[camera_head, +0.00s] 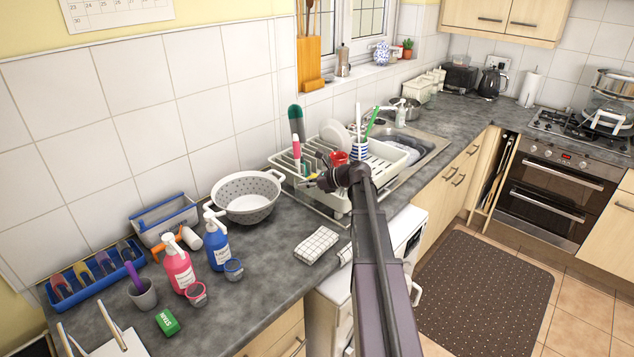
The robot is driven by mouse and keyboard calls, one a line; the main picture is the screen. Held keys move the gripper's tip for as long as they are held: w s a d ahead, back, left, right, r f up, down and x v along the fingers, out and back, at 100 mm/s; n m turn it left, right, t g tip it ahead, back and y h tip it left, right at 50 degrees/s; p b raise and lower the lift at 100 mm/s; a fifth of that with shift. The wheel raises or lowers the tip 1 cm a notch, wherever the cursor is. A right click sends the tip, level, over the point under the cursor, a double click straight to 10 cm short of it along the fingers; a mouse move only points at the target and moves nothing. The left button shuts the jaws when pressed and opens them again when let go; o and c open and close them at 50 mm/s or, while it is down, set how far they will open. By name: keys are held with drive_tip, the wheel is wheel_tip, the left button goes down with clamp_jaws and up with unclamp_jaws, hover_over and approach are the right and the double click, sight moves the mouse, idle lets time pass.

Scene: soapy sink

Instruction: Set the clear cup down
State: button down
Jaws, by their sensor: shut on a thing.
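My gripper (322,182) is at the near left side of the white dish rack (334,200), low over or in front of its edge. It is shut on the clear cup, but the cup's outline can hardly be made out against the rack. Whether the cup touches anything below cannot be told. My arm reaches up from the bottom of the view and hides part of the rack and the counter. A red mug (338,158) and a blue-striped cup (359,150) are in the rack just behind my gripper.
A grey colander (247,198) stands left of the rack. A folded checked cloth (316,245) lies in front. Soap bottles (177,266), a blue tray (90,278) and a green sponge box (167,322) are at the left. Bare worktop (262,262) lies between bottles and cloth. The sink (415,145) is right.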

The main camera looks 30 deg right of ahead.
wheel_tip(320, 180, up, 10)
drive_tip(key=p, duration=1)
